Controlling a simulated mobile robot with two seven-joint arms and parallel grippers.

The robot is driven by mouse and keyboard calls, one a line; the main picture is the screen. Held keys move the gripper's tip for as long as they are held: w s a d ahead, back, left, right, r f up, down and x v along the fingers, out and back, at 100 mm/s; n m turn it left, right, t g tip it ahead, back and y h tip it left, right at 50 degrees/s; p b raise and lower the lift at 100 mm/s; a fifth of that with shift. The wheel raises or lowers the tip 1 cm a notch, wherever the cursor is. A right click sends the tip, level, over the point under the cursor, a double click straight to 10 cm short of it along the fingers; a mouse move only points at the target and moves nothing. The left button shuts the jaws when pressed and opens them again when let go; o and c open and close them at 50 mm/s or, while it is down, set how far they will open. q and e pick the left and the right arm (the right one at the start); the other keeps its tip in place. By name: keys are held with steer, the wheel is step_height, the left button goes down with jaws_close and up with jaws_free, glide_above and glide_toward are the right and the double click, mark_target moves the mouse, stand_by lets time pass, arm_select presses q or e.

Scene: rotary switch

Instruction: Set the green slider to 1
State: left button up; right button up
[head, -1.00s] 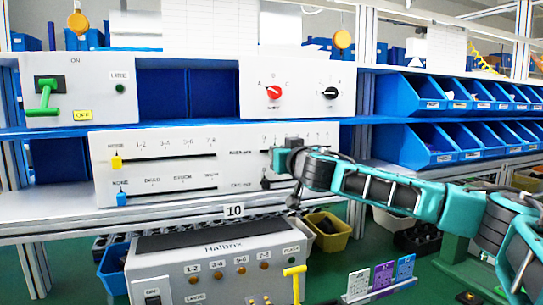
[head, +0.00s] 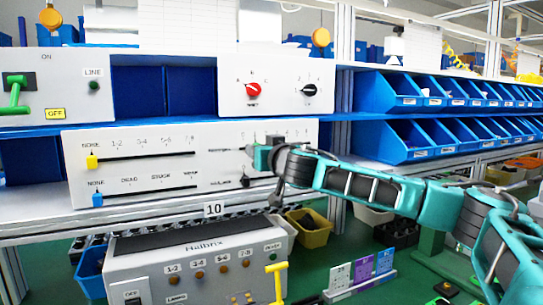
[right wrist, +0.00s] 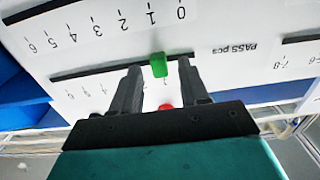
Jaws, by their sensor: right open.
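The green slider (right wrist: 159,65) shows in the right wrist view, on a dark slot in a white panel. It stands about in line with the printed 1. My right gripper (right wrist: 159,68) is open, with one finger on each side of the green slider and visible gaps between. A red knob (right wrist: 165,106) shows partly between the fingers, partly hidden by the gripper body. In the head view my right gripper (head: 258,157) is at the right part of the white slider panel (head: 130,175) and hides the green slider. My left gripper is not in view.
A yellow slider (head: 92,161) and a blue slider (head: 97,199) sit at the panel's left. A shelf with rotary knobs (head: 253,90) is above. Blue bins (head: 405,140) stand right, and a grey control box (head: 200,265) is below.

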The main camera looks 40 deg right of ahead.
steer(key=b+v, duration=0.2)
steer(key=v, duration=1)
steer(key=shift+s, duration=0.25)
